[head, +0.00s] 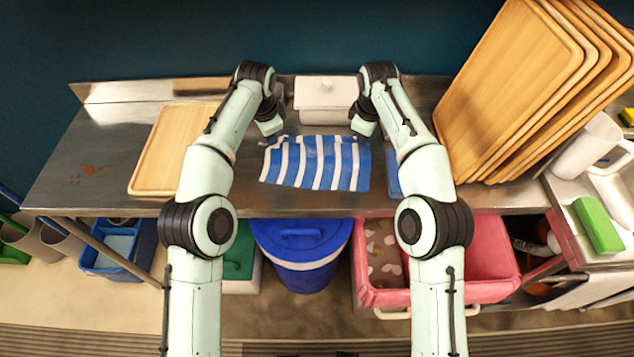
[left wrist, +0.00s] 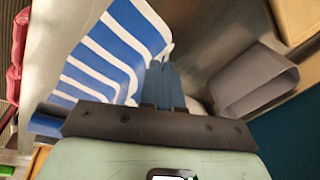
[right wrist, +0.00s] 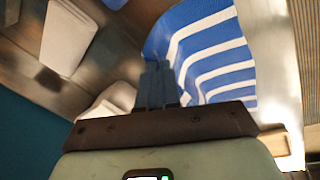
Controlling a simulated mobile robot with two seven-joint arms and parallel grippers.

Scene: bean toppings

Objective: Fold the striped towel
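The blue and white striped towel (head: 316,163) lies spread on the metal counter, its far edge slightly uneven. My left gripper (head: 270,133) is at its far left corner and my right gripper (head: 362,129) at its far right corner. In the left wrist view the two fingers (left wrist: 164,80) are close together, with the towel (left wrist: 110,45) running up to their tips. In the right wrist view the fingers (right wrist: 158,82) are also together, over the blue edge of the towel (right wrist: 210,50). The pinched cloth itself is mostly hidden by the fingers.
A white lidded box (head: 325,100) stands just behind the towel. A wooden board (head: 165,160) lies to the left, and several wooden trays (head: 510,80) lean at the right. A small blue item (head: 392,172) shows beside the right arm. The counter's front edge is close to the towel.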

